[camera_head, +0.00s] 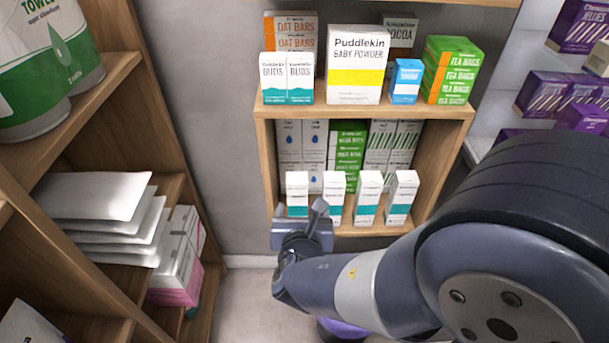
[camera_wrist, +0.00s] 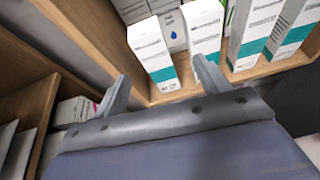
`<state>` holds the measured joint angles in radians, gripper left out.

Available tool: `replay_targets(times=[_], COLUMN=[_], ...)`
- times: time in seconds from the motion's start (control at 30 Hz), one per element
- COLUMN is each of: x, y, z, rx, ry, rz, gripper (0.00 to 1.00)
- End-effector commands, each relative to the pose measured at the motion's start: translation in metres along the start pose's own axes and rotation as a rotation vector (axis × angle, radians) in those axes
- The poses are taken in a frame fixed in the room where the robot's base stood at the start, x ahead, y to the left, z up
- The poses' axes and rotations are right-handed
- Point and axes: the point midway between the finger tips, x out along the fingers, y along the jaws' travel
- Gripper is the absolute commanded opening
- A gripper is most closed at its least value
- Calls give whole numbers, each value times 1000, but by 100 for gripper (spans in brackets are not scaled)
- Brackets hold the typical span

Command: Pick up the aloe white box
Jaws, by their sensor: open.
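Several tall white boxes with teal lower bands stand upright in a row at the front of the lower shelf. Their small labels are not legible, so I cannot tell by name which is aloe. The leftmost white box (camera_head: 297,194) shows in the wrist view (camera_wrist: 153,56) beyond and between my fingertips, with a second white box (camera_wrist: 203,30) to its right. My gripper (camera_head: 300,218) is open and empty, in front of the leftmost box at the lower shelf's edge. In the wrist view, my gripper (camera_wrist: 160,70) has its fingers spread and the box stands upright, apparently untouched.
Wooden shelf unit (camera_head: 360,111) holds baby powder (camera_head: 357,64), tea bags (camera_head: 451,70) and other boxes above. More boxes (camera_head: 349,151) stand behind the white row. A wooden rack (camera_head: 90,75) with envelopes (camera_head: 95,195) is close on the left.

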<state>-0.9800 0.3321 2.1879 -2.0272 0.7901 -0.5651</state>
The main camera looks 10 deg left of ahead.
Motion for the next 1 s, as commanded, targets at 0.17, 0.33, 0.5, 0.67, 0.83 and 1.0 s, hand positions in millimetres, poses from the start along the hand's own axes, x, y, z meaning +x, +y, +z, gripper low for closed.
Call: replay_targets(times=[0.17,0.33,0.5,0.67,0.83,1.0], x=[13,41,55,73,98,108], y=[11,11,12,12,14,14], z=[-2,-2,-1,-4,-5,-3], rx=[-57,-55,-53,-53,-52,-52], ry=[-7,-7,-6,-7,-7,-7], rz=[33,31,32,31,31,32], gripper=[71,71,71,71,71,71])
